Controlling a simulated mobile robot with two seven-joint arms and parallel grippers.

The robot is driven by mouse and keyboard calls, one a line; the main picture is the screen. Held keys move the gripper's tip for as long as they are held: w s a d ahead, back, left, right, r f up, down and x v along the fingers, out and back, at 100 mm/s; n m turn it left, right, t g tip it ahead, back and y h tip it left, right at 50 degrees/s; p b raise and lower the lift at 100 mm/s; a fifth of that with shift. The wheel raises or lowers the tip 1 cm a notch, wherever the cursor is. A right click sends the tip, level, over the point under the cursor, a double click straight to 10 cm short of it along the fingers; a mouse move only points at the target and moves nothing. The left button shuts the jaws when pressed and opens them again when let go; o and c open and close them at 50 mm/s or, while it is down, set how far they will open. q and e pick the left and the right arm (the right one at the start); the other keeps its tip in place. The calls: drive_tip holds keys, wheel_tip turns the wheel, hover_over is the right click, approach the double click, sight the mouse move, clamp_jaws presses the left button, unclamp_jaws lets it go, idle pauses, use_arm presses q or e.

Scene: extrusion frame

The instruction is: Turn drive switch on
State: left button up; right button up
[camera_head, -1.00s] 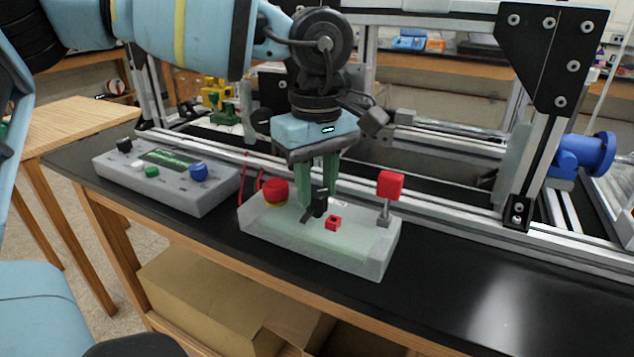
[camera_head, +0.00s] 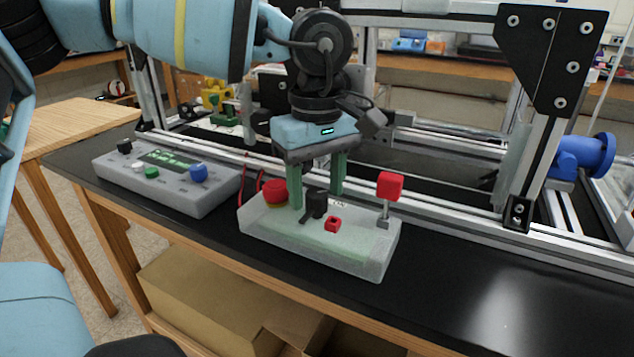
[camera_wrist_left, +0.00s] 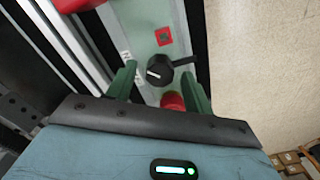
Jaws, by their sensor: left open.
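The drive switch is a black rotary knob with a lever (camera_head: 317,205) on top of a pale translucent control box (camera_head: 340,262). In the left wrist view the black knob (camera_wrist_left: 158,71) carries a white mark and its lever points right. My left gripper (camera_head: 318,200) is open above the box, its green fingers on either side of the knob and apart from it. In the left wrist view the left gripper (camera_wrist_left: 160,85) shows its fingers spread, the knob just beyond the tips. My right gripper is not in view.
The box also carries a red mushroom button (camera_head: 275,190), a small red square button (camera_head: 332,224) and a red-topped lever (camera_head: 390,186). A grey control panel (camera_head: 180,186) stands left. Aluminium framing (camera_head: 470,216) runs behind. The black tabletop (camera_head: 480,290) is clear at right.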

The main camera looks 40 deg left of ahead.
sight(317, 192)
use_arm(q)
wheel_tip(317, 192, up, 6)
drive_tip(key=shift+r+p, duration=0.25)
drive_tip(key=shift+p, duration=0.05)
drive_tip(key=shift+r, duration=0.7)
